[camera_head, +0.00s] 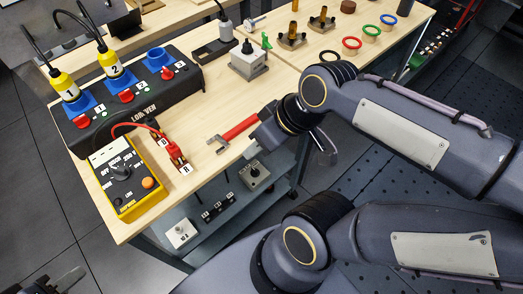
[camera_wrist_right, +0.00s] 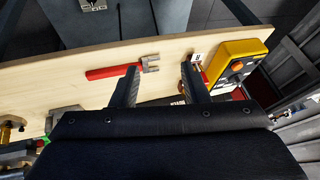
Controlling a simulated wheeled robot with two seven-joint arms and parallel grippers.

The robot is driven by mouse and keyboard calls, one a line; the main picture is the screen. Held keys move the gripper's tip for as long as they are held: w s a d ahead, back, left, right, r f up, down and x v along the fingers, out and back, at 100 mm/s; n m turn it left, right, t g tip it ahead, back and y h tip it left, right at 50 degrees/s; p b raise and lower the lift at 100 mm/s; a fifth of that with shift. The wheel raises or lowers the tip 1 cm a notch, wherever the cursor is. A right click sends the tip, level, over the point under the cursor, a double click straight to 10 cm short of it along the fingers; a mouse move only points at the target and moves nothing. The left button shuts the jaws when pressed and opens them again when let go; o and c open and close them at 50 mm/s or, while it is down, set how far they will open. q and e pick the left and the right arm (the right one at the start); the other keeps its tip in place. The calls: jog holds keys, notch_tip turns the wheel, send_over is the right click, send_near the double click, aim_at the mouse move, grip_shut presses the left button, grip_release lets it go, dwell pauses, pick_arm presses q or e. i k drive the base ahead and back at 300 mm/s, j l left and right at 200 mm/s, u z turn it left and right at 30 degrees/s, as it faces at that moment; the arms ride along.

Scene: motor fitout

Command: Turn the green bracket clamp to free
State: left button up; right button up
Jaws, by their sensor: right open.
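The green clamp (camera_head: 266,41) stands upright at the far side of a grey block (camera_head: 248,63) on the bench. It also shows, small, at the left edge of the wrist view (camera_wrist_right: 48,123), beside the block (camera_wrist_right: 66,119). My right gripper (camera_wrist_right: 160,78) is open and empty above the bench. A red-handled wrench (camera_head: 240,129) lies near the front edge; its jaw (camera_wrist_right: 149,63) appears between my open fingers in the wrist view, with no contact visible. My left gripper (camera_head: 68,280) shows as a dark shape at the bottom left, away from the bench; its opening is unclear.
A black connector box (camera_head: 130,108) and a yellow tester (camera_head: 128,180) stand on the left of the bench. Red (camera_head: 351,44), blue (camera_head: 388,19) and green rings sit at the back right. A lower shelf (camera_head: 215,225) holds small parts. Bare wood lies around the wrench.

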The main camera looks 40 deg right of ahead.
aim_at(266, 44)
jog(key=z, duration=1.35)
jog(key=i+l, duration=0.1)
jog(key=i+l+u, duration=0.4)
jog(key=l+u, duration=0.2)
jog(key=u, duration=1.1)
